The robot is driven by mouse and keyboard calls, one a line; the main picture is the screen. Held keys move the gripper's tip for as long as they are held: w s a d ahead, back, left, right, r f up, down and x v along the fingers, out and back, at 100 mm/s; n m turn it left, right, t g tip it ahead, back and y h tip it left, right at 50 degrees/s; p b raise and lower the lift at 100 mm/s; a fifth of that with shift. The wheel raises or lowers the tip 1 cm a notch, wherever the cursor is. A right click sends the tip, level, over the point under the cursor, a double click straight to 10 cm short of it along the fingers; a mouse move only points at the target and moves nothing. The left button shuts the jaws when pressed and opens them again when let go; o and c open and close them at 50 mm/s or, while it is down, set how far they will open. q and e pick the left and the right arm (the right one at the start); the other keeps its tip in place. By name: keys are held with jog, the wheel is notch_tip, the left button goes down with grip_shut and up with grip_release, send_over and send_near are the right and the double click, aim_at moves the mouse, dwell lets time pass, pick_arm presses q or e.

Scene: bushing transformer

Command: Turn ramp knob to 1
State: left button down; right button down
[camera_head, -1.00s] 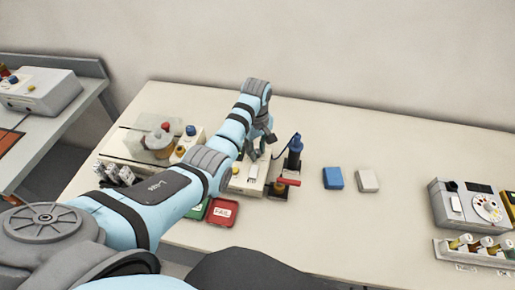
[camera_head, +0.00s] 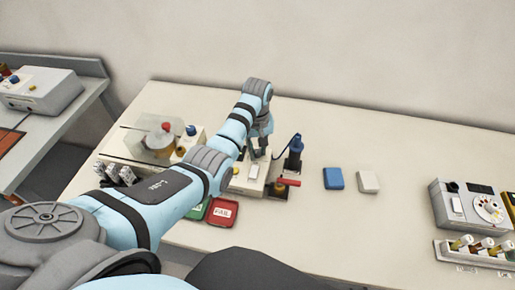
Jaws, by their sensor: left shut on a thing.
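My left arm reaches across the bench from the left. Its gripper (camera_head: 260,152) points down at the back of a small beige control box (camera_head: 247,182). The gripper is shut on the ramp knob there, which the fingers hide almost fully; its pointer and scale cannot be read. The box has a yellow button (camera_head: 236,171) and a pale switch on its top. My right gripper is not in view.
A blue upright device (camera_head: 294,155) with a cable and a red lever (camera_head: 289,182) stand close to the right of the box. Red (camera_head: 222,212) and green trays lie in front. Blue (camera_head: 333,178) and white blocks lie right. A grey meter unit (camera_head: 468,205) stands far right.

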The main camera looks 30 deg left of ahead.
aim_at(257, 151)
pick_arm(q)
jog(key=m, duration=0.3)
jog(key=shift+m, duration=2.3)
jog(key=c, duration=1.7)
grip_release()
jog(key=shift+a, duration=0.1)
jog(key=shift+r, duration=0.1)
notch_tip(257, 151, up, 7)
jog(key=shift+r, duration=0.15)
